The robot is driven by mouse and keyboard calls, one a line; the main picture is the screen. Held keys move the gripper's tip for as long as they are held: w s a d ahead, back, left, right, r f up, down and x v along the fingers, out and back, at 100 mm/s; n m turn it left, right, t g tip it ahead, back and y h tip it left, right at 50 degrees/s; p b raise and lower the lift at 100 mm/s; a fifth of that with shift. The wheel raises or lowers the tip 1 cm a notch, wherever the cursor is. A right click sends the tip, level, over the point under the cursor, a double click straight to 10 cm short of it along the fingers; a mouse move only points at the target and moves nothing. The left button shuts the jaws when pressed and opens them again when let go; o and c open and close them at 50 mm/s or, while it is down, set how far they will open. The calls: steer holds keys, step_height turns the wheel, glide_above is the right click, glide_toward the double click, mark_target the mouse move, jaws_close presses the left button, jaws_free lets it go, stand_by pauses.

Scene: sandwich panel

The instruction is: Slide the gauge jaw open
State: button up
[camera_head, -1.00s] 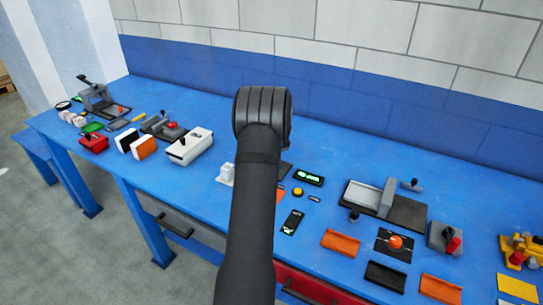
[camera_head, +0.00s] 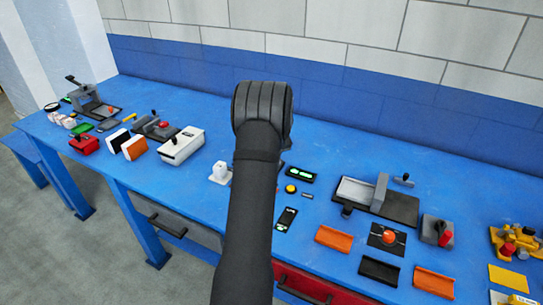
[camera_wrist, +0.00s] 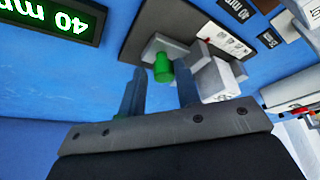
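The gauge shows in the wrist view as a dark base plate (camera_wrist: 150,25) carrying pale grey blocks (camera_wrist: 215,80) and a green knob (camera_wrist: 163,68). My gripper (camera_wrist: 160,76) is open, its two grey fingers pointing at the gauge. The green knob appears between the fingertips, with a gap on each side; I cannot tell how deep it lies between them. A display reading 40 mm (camera_wrist: 55,20) is at the upper left. In the head view my arm hides the gripper and most of the gauge; a white block (camera_head: 220,173) shows left of the arm.
On the blue bench (camera_head: 330,205), a green-lit display (camera_head: 300,174) and yellow button (camera_head: 291,188) sit right of my arm. A grey slide fixture (camera_head: 375,200) stands farther right. A white box (camera_head: 182,146) lies left. Another white device (camera_wrist: 290,95) is near the right in the wrist view.

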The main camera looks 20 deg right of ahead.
steer(key=v, duration=1.7)
steer(key=shift+s+r, duration=0.15)
steer(key=x, duration=1.7)
steer(key=shift+w, duration=0.2)
